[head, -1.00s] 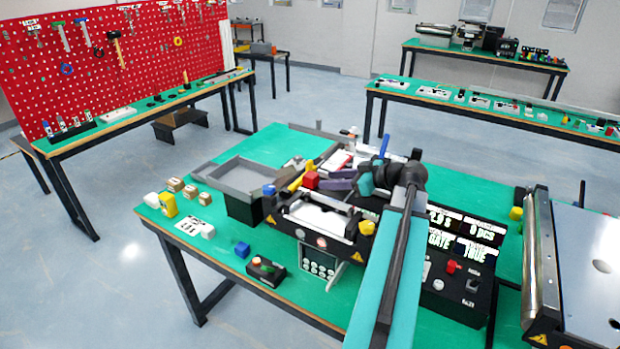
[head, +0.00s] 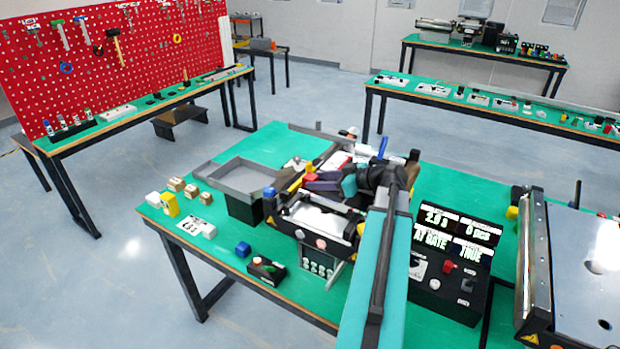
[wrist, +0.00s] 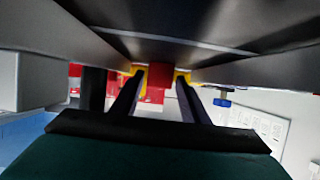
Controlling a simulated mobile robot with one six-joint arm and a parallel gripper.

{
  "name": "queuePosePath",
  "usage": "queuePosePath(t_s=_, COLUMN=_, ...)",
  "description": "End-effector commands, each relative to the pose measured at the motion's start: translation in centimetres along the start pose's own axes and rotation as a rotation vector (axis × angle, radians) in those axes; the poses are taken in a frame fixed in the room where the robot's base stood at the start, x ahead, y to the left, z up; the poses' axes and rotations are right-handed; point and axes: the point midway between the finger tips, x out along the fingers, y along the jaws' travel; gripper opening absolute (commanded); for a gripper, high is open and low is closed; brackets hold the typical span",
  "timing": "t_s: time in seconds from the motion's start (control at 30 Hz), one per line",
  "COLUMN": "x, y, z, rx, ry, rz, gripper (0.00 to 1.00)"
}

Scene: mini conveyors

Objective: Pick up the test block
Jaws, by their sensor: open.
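The red test block (head: 310,177) sits at the mini conveyor (head: 318,213), partly hidden by my gripper in the head view. In the wrist view the red block (wrist: 157,82) shows between the two dark fingers, with yellow parts on both sides behind it. My gripper (wrist: 160,84) is open, its fingers on either side of the block in that picture. I cannot tell whether they touch it. In the head view my gripper (head: 313,185) is low over the conveyor, its purple finger part close to the block.
A display box (head: 450,260) reads "AT GATE" and "TRUE". A grey tray (head: 245,172) stands left of the conveyor. A larger metal-topped machine (head: 575,265) stands at right.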

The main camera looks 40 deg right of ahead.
Motion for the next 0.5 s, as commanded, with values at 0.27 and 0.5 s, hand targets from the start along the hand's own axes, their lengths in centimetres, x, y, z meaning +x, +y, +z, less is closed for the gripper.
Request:
queuePosePath(t_s=0.27, x=0.95, y=-0.01, z=0.06, rx=0.0, ry=0.0, rz=0.0, gripper=0.41)
queuePosePath(t_s=0.5, x=0.95, y=-0.03, z=0.05, rx=0.0, ry=0.0, rz=0.0, gripper=0.41)
